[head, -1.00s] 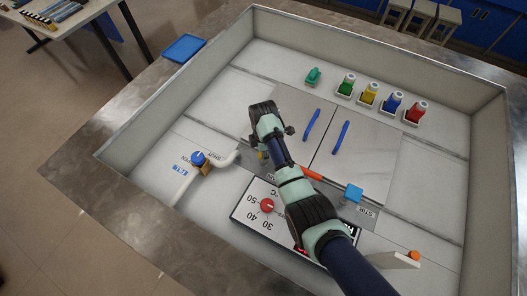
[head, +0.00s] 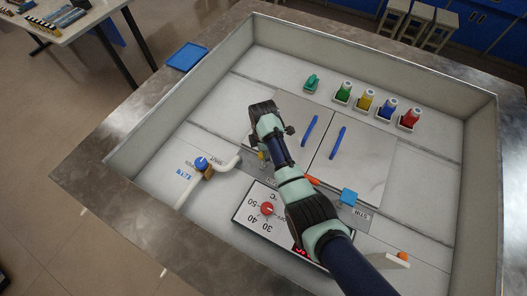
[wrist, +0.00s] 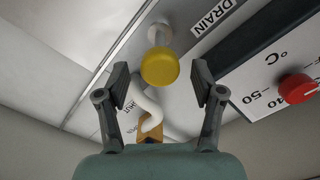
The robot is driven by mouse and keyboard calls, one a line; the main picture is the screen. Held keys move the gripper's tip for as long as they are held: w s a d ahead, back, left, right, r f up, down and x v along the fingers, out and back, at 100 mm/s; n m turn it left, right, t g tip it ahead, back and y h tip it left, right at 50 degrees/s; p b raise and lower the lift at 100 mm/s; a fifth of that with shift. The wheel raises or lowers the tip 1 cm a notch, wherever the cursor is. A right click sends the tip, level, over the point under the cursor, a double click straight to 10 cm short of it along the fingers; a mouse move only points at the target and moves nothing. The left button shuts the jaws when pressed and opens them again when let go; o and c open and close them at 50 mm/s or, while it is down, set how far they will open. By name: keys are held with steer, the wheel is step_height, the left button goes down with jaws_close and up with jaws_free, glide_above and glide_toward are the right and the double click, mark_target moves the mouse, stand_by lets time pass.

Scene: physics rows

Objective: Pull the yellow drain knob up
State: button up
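The yellow drain knob (wrist: 160,67) is a round yellow cap on a pale stem beside the DRAIN label (wrist: 214,14) in the wrist view. My gripper (wrist: 160,78) is open, with one dark finger on each side of the knob and a gap to both. In the head view only a small part of the yellow knob (head: 262,155) shows below my wrist, and my arm hides the fingers.
A temperature panel with a red dial (head: 267,209) lies right of the knob. A blue valve knob (head: 201,163) and white pipe stand to the left.

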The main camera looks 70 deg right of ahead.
step_height(320, 180, up, 8)
steer(key=shift+f, duration=0.25)
stand_by(0.8)
